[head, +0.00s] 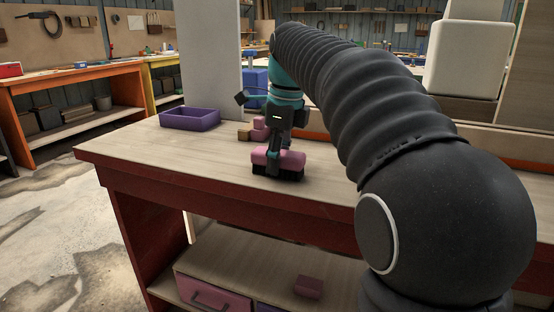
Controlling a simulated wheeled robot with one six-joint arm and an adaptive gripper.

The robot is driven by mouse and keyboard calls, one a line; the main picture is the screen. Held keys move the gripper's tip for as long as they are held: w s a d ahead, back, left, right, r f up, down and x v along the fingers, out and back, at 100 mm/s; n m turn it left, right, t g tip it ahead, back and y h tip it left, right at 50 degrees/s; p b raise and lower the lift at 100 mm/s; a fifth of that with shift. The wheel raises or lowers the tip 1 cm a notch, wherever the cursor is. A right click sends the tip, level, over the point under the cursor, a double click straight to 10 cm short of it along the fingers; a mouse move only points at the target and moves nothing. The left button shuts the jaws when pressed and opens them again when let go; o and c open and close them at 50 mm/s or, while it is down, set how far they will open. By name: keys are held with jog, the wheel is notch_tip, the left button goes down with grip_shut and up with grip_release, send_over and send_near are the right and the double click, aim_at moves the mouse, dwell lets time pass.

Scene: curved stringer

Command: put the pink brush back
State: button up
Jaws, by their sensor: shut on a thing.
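The pink brush (263,156) has a pink body with dark bristles underneath and is at the near part of the wooden worktop (190,150). My gripper (279,160) comes down from above and is shut on the pink brush. Its fingers cover part of the brush body. The bristles are at or just above the worktop; I cannot tell whether they touch it. My arm hides the worktop's right side.
A purple tray (190,118) stands at the worktop's back left. Pink and tan blocks (260,128) sit just behind my gripper. The worktop's left front is clear.

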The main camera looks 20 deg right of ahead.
aim_at(285, 152)
jog(key=o, duration=1.1)
jog(key=shift+f, duration=0.15)
notch_tip(285, 152, up, 12)
jog(key=d+p, duration=0.1)
jog(key=p, duration=0.1)
jog(key=shift+s, duration=0.4)
jog(key=shift+d, duration=0.1)
jog(key=s+f+n+t, duration=0.2)
jog(key=s+f+n, duration=0.9)
jog(key=f+n, duration=0.1)
jog(key=s+a+f+n+t+h, duration=0.1)
jog(key=s+f+n+t, duration=0.1)
jog(key=s+f+n, duration=0.9)
notch_tip(285, 152, down, 4)
jog(key=shift+a+f+n+t, duration=0.2)
jog(key=shift+n+t, duration=0.2)
jog(key=shift+n, duration=0.7)
